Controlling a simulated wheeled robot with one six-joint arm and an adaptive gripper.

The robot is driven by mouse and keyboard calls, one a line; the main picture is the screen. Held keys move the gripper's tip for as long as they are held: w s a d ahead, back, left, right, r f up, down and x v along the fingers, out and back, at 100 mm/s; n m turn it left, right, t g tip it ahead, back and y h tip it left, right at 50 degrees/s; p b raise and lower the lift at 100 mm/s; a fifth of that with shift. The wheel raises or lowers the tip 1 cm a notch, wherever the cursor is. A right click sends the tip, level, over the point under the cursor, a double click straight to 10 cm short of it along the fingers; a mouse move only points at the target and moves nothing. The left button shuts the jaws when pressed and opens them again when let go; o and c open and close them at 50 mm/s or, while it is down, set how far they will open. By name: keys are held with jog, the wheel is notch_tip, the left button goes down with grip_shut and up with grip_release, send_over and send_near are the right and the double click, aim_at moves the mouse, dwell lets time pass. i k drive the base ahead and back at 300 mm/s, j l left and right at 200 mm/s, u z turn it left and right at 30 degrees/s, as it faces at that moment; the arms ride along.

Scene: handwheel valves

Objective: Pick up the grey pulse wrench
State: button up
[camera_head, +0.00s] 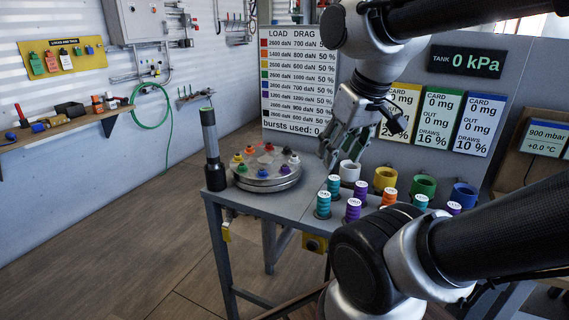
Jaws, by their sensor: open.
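A tall upright tool, grey along its body with a dark base and a greenish cap, stands at the table's left corner; I take it as the grey pulse wrench (210,138). My gripper (335,158) is open and empty, pointing down above the table. It is to the right of the wrench and well apart from it, with the round turntable between them. Nothing hides the wrench.
The round metal turntable (264,182) holds several coloured knobs just right of the wrench. Several teal, purple and orange cylinders and a row of white, yellow (385,178), green and blue cups stand farther right. A load chart (298,80) panel rises behind the table.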

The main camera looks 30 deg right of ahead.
aim_at(207, 115)
jog(key=i+j+z, duration=0.3)
jog(key=j, duration=0.3)
jog(key=i+j+z, duration=0.15)
jog(key=j, duration=0.2)
jog(key=i+j+z, duration=0.15)
jog(key=j, duration=0.2)
jog(key=i, duration=0.05)
